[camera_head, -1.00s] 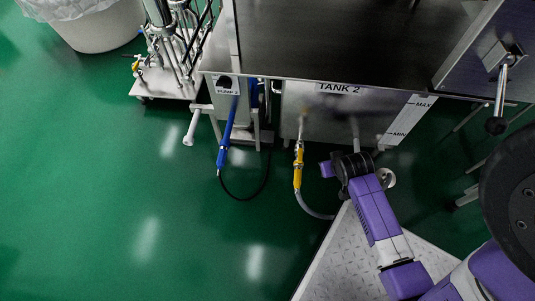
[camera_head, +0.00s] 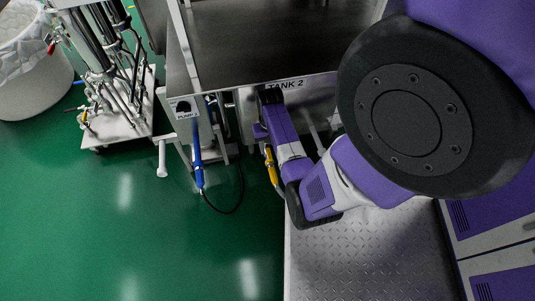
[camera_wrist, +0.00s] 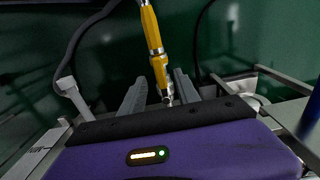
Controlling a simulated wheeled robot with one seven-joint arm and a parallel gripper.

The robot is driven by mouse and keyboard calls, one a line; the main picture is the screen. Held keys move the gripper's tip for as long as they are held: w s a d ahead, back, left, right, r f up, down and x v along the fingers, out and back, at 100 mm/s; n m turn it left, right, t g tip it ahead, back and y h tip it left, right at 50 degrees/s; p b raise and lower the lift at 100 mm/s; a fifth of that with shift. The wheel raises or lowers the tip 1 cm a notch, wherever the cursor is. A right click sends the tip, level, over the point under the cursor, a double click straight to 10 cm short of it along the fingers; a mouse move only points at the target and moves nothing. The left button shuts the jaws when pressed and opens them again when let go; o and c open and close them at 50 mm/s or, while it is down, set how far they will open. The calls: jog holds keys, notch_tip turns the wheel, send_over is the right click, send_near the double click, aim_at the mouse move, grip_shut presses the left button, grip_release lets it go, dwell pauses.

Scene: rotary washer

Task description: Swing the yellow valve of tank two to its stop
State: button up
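The yellow valve (camera_wrist: 151,30) shows in the wrist view as a long yellow handle with a metal fitting at its lower end. It also shows in the head view (camera_head: 271,165), beside my arm below tank two (camera_head: 318,97), whose TANK 2 label is visible. My gripper (camera_wrist: 160,80) has its two grey fingers apart. In the wrist view the lower end of the valve appears between the fingers; I cannot tell whether they touch it. In the head view my arm hides the fingers and part of the valve.
A blue-handled pump hose (camera_head: 197,155) hangs left of the valve, with a black cable looping down. A rack of pipes (camera_head: 118,85) and a white bin (camera_head: 30,65) stand farther left. The green floor (camera_head: 120,220) in front is clear.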

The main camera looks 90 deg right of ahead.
aim_at(269, 154)
jog(key=shift+f+b, duration=0.55)
jog(key=shift+f, duration=1.1)
grip_shut()
